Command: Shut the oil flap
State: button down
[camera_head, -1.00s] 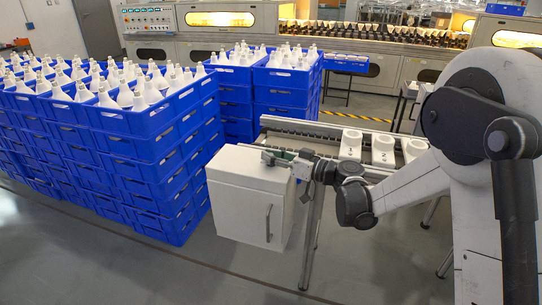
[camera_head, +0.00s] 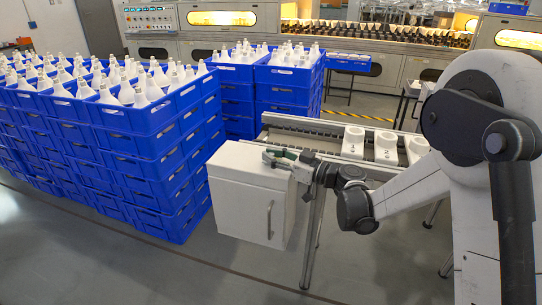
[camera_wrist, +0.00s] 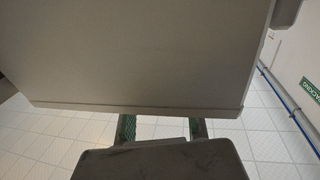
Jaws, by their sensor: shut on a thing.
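A white box (camera_head: 240,207) with an upright bar handle (camera_head: 270,220) on its front face hangs left of my arm in the head view. I cannot tell for sure which part of it is the oil flap. My gripper (camera_head: 278,157) is at the box's upper right edge, its fingers reaching over the top. In the wrist view a broad grey panel (camera_wrist: 140,50) fills the upper part. My gripper's two fingers (camera_wrist: 161,128) stand apart just below the panel's lower edge, and their tips are hidden by it. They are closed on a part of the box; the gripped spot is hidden.
Stacked blue crates (camera_head: 130,145) full of white bulbs stand close to the box's left. A conveyor frame (camera_head: 330,140) with white numbered holders (camera_head: 353,143) runs behind my arm. A long machine (camera_head: 220,35) stands at the back. The grey floor (camera_head: 180,275) in front is clear.

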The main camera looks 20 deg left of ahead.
jog(key=c, duration=1.6)
grip_release()
jog(key=shift+c, duration=0.2)
jog(key=shift+d, duration=0.15)
jog(key=s+d, duration=0.2)
jog(key=d, duration=0.9)
jog(key=shift+d+f, duration=0.25)
jog(key=shift+d, duration=0.1)
